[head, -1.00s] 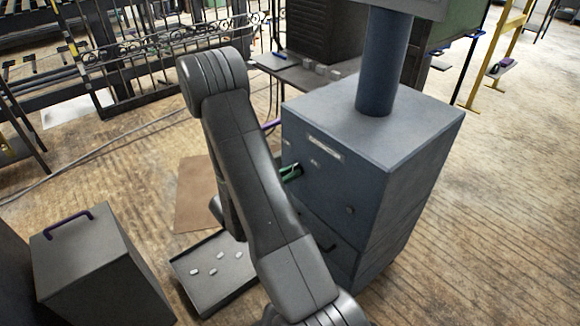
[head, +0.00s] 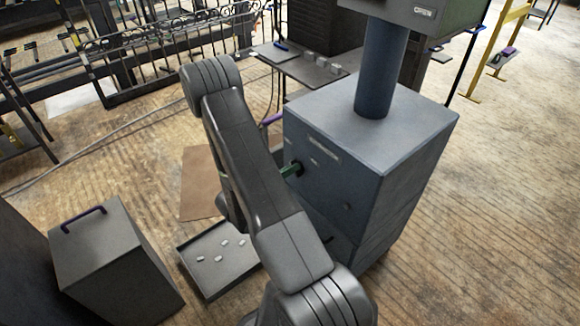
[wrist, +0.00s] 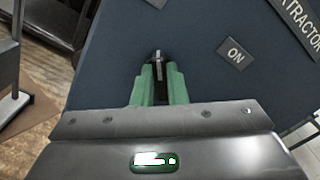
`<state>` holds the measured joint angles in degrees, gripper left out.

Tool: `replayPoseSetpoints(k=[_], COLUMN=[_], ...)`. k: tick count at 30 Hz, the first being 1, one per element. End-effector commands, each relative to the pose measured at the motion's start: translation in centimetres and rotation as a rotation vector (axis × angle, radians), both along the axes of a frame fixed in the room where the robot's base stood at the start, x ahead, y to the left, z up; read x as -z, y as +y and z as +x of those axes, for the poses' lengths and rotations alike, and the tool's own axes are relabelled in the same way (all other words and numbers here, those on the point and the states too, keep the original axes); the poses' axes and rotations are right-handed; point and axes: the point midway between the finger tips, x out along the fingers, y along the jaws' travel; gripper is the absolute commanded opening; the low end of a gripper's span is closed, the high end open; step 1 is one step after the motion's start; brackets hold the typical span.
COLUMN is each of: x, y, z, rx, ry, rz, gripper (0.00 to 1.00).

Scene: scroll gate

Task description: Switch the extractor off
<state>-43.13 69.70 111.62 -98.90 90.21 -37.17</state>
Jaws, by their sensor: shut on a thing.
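The extractor is a blue-grey cabinet (head: 400,120) with a thick round pipe (head: 380,70) rising from its top. In the wrist view its front panel (wrist: 105,60) carries an "ON" label (wrist: 235,53) and part of an "EXTRACTOR" plate (wrist: 303,22). A small dark switch knob (wrist: 158,57) with a pale mark shows between the green fingertips. My gripper (wrist: 157,76) is shut on this knob, and the fingers hide most of it. In the head view my gripper (head: 290,169) is against the cabinet's front face, partly behind my arm.
A grey box (head: 115,265) with a purple handle stands on the floor at the left. A shallow tray (head: 205,285) with several small pale pieces lies beneath my arm. A brown mat (head: 198,185) lies behind it. Wooden floor right of the cabinet is clear.

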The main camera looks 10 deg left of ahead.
Motion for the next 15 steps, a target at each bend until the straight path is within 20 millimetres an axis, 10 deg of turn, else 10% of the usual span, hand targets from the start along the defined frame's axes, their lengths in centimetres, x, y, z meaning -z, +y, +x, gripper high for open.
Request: replayPoseSetpoints(k=[15], x=[0.1], y=[0.03], z=[-0.02], rx=[-0.001], ry=[0.028], rz=[-0.034], gripper=[0.0])
